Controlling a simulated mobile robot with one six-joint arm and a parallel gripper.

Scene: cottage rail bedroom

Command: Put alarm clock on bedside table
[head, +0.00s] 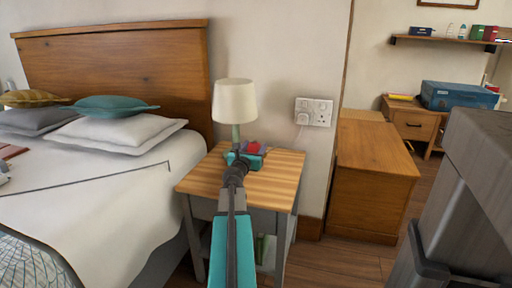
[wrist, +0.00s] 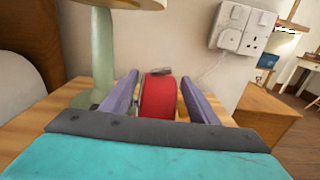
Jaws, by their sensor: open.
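A red rounded object, which looks like the alarm clock (head: 252,147), is at the bedside table (head: 203,176), close to the lamp. In the wrist view the red clock (wrist: 158,97) sits between my two purple-grey fingers, with a small gap showing on each side. My gripper (head: 246,156) is open, low over the back of the table; it also shows in the wrist view (wrist: 160,98). The clock's underside is hidden behind the gripper, so its contact with the wooden top cannot be seen.
A lamp (head: 235,102) with a green stem stands just left of the gripper. Wall sockets with a plug (head: 313,112) are behind to the right. The bed (head: 100,205) is at the left, a wooden cabinet (head: 372,175) at the right. The table's front part is clear.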

